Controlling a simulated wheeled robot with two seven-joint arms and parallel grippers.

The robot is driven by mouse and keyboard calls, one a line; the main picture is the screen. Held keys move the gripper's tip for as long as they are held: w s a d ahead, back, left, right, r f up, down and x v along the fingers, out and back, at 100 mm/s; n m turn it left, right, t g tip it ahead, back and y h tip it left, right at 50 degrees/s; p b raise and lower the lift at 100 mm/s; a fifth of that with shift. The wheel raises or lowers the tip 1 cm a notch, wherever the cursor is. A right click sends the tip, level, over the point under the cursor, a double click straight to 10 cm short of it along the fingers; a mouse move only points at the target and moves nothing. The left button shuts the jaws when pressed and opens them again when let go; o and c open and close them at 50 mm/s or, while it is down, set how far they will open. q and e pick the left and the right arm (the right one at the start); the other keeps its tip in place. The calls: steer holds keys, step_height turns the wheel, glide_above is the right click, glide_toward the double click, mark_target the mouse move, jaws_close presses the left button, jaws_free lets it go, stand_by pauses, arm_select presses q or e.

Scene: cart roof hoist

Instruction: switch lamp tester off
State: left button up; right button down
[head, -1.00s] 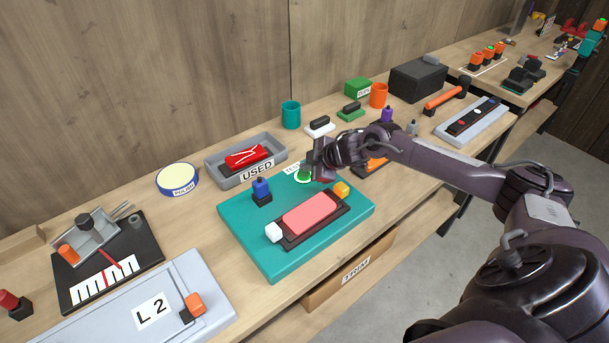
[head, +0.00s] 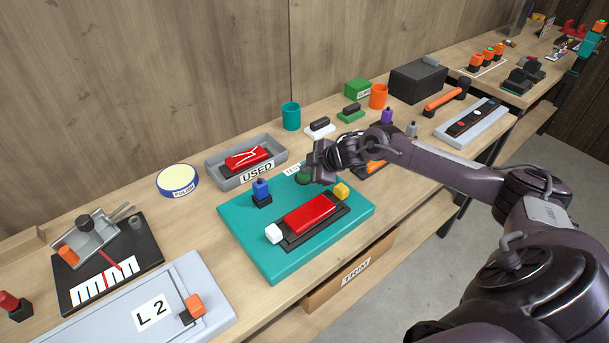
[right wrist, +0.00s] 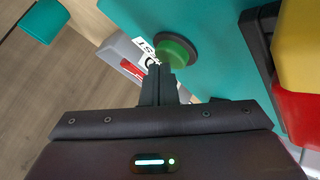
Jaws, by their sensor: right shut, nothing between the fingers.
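The lamp tester is a teal board (head: 258,240) on the bench, with a red lamp block (head: 310,213) in a black holder between a white block (head: 273,232) and a yellow block (head: 341,190). The lamp block now looks deep red and unlit. A green button (head: 303,176) sits at the board's back edge beside a "TEST" label. My right gripper (head: 318,166) is shut and empty, right beside the button. In the right wrist view the green button (right wrist: 174,52) is just beyond the shut fingertips (right wrist: 158,72); I cannot tell whether they touch. My left gripper is out of view.
A blue-topped peg (head: 261,190) stands on the board's left part. The grey "USED" tray (head: 222,175) holding a red item is behind the board. A teal cup (head: 291,115) and several small parts stand farther back. A grey "L 2" panel (head: 120,320) lies front left.

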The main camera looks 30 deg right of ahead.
mark_target(308, 176)
steer(key=shift+r+p, duration=0.45)
steer(key=shift+r, duration=0.3)
steer(key=shift+r, duration=0.1)
step_height(308, 176, up, 6)
steer(key=p, duration=0.5)
steer(key=shift+f, duration=0.2)
